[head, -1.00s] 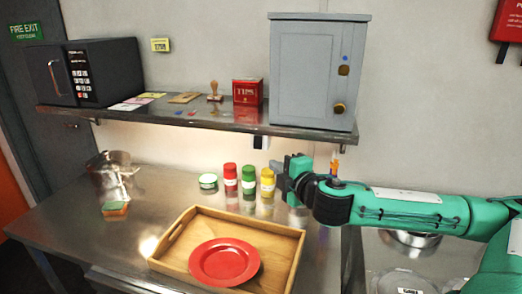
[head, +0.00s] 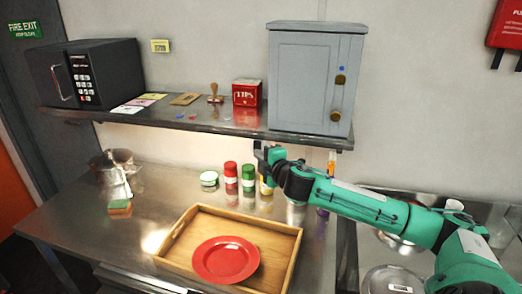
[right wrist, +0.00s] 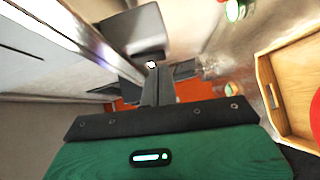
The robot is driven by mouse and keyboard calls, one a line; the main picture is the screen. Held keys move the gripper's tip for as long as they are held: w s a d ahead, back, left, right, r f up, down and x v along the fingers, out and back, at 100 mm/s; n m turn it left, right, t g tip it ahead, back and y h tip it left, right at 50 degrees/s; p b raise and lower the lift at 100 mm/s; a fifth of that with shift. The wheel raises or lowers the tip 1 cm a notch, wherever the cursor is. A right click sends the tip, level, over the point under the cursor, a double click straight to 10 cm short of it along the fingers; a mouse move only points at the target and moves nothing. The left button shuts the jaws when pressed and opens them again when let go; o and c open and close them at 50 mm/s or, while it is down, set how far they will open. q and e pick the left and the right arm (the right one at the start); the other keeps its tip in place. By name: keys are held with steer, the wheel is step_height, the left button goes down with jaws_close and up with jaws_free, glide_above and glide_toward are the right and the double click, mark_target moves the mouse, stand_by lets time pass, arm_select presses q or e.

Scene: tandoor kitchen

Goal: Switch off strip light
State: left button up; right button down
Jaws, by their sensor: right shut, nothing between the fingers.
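The strip light itself is hidden under the steel shelf (head: 200,121) in the head view. Its warm glow lights the wall (head: 170,138) below the shelf, so it looks lit. A small switch-like box under the shelf there is mostly covered by the gripper. In the right wrist view, the closed fingers (right wrist: 156,84) point at a dark block (right wrist: 133,35) with a small bright spot near the fingertips. I cannot tell whether they touch. My left gripper is not in view.
On the shelf are a black safe (head: 88,73), a red tin (head: 247,93) and the grey cabinet (head: 312,80).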

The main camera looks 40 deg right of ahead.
steer(key=shift+w+d+f, duration=0.1)
steer(key=shift+w+d, duration=0.1)
steer(key=shift+d, duration=0.1)
steer(key=shift+w+d+t+b, duration=0.15)
steer(key=shift+t+b, duration=0.15)
steer(key=shift+b, duration=0.4)
steer(key=shift+f, duration=0.15)
